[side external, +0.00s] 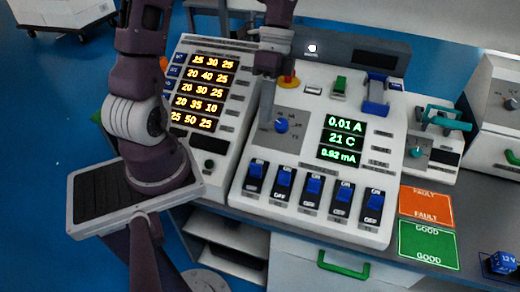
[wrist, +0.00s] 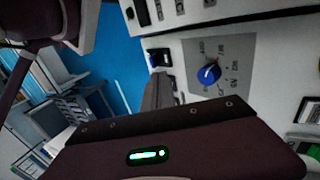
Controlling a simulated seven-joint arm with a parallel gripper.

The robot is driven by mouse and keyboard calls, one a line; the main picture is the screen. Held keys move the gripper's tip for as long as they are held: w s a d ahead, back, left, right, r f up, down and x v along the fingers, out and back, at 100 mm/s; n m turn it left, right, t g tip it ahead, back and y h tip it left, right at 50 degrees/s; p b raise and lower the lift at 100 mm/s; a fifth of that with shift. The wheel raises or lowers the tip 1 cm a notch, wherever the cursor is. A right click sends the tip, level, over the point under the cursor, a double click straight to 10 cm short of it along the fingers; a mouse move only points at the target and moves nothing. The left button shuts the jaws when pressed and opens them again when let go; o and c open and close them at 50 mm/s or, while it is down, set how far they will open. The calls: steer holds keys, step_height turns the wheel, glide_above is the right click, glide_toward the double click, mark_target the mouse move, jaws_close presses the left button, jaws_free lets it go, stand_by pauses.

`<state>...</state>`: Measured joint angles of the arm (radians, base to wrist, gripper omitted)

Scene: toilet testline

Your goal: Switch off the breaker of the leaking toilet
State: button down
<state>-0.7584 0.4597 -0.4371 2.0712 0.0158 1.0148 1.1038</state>
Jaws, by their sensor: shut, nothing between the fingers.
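A row of several breakers with blue toggles (side external: 314,186) and ON/OFF labels runs along the lower front of the white console (side external: 228,205). The toggles look alike, nearer their ON ends. A green display (side external: 344,140) above them reads 0.01 A, 21 C and 0.92 mA. A blue rotary knob (side external: 281,125) sits left of it and also shows in the wrist view (wrist: 209,73). My gripper (side external: 266,124) points down beside the knob's left side, shut and empty, above the leftmost breaker. Its fingers show in the wrist view (wrist: 159,88). No toilet is identifiable.
A panel with orange number rows (side external: 207,79) stands to the left. Red FAULTY (side external: 426,205) and green GOOD (side external: 428,243) mats lie to the right.

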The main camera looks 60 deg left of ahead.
mark_target(255, 166)
steer(key=x, duration=1)
steer(key=shift+s, duration=0.1)
steer(key=shift+s+d+r, duration=0.2)
steer(key=shift+s+d, duration=0.05)
steer(key=shift+d, duration=0.1)
steer(key=shift+s+d+r, duration=0.2)
steer(key=shift+s+d, duration=0.2)
steer(key=shift+s, duration=0.05)
steer(key=shift+s+d, duration=0.65)
steer(key=shift+s+d+r, duration=0.4)
steer(key=shift+s+d, duration=0.05)
steer(key=shift+d, duration=0.05)
